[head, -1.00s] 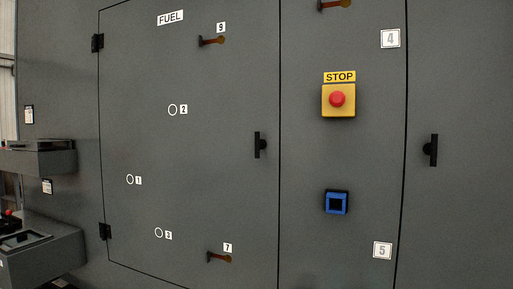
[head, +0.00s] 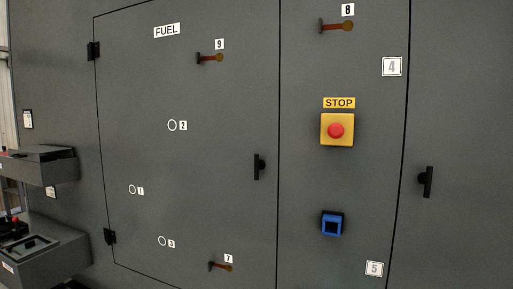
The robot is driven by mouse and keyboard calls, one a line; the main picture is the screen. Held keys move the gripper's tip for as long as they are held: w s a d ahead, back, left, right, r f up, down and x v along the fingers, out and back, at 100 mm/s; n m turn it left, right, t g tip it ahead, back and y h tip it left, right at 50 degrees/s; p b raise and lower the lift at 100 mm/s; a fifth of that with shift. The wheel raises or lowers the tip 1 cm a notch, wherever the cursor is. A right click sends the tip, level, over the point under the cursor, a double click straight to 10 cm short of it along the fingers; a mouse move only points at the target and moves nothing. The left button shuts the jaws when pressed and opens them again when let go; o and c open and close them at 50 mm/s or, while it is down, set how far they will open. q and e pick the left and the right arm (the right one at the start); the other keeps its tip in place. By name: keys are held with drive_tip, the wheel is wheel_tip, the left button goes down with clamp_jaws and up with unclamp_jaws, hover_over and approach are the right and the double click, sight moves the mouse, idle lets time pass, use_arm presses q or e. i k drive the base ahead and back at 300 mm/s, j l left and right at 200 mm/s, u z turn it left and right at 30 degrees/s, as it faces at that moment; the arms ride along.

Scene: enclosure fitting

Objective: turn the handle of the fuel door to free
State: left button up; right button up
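The fuel door (head: 215,160) is a grey panel with a FUEL label (head: 167,31) at its top left. Its black handle (head: 258,167) stands upright near the door's right edge. The door looks closed, with hinges (head: 94,51) on its left side. Neither of my grippers shows in the head view.
Levers 9 (head: 210,58) and 7 (head: 220,267) are on the fuel door. Right of it are lever 8 (head: 336,26), a red stop button (head: 336,130) and a blue square fitting (head: 332,224). Another black handle (head: 426,182) is farther right. Grey boxes (head: 40,165) jut out at left.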

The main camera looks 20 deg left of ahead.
sight(258, 165)
drive_tip(key=i+l+u, duration=0.15)
drive_tip(key=i+u, duration=0.2)
drive_tip(key=i, duration=0.15)
drive_tip(key=i+l+u, duration=0.3)
drive_tip(key=i, duration=0.2)
